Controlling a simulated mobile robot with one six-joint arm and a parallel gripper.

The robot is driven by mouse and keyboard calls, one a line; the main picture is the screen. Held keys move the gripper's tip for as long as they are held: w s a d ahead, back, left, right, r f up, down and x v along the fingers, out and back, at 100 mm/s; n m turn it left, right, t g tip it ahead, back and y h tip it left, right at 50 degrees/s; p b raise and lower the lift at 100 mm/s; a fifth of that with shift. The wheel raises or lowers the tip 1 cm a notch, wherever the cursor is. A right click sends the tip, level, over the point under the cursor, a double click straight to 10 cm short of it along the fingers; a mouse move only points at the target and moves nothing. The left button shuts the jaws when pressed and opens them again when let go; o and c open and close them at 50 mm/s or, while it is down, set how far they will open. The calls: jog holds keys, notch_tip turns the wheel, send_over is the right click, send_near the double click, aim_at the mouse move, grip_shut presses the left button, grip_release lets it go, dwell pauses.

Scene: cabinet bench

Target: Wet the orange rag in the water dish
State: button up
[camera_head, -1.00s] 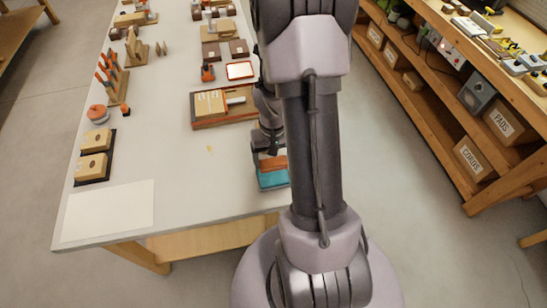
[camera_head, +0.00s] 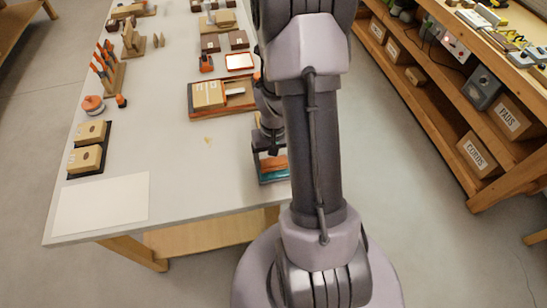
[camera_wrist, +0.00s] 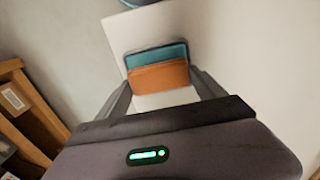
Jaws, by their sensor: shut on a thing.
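The orange rag (camera_head: 272,163) shows as an orange block beside a teal one (camera_head: 273,177) near the table's front edge, partly behind my arm. Both also show in the wrist view, the orange rag (camera_wrist: 158,76) nearer my palm and the teal block (camera_wrist: 156,54) beyond it. My gripper (camera_wrist: 163,84) is shut on the orange rag, one finger at each end. In the head view my gripper (camera_head: 270,150) is mostly hidden by my arm. A shallow white dish with an orange rim (camera_head: 240,62) lies farther back; whether it holds water I cannot tell.
A wooden tray (camera_head: 222,113) with a tan block lies behind the rag. Tan blocks on a dark mat (camera_head: 98,172), a white sheet (camera_head: 100,205) and an orange round item (camera_head: 92,103) are at the left. The table's middle is clear. A shelf (camera_head: 440,130) stands right.

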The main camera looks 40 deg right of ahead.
jog(key=shift+f+b, duration=0.6)
jog(key=shift+f, duration=0.05)
dwell(1.3)
notch_tip(320, 180, up, 7)
jog(key=p, duration=0.5)
jog(key=shift+r+p, duration=0.15)
jog(key=shift+p, duration=0.15)
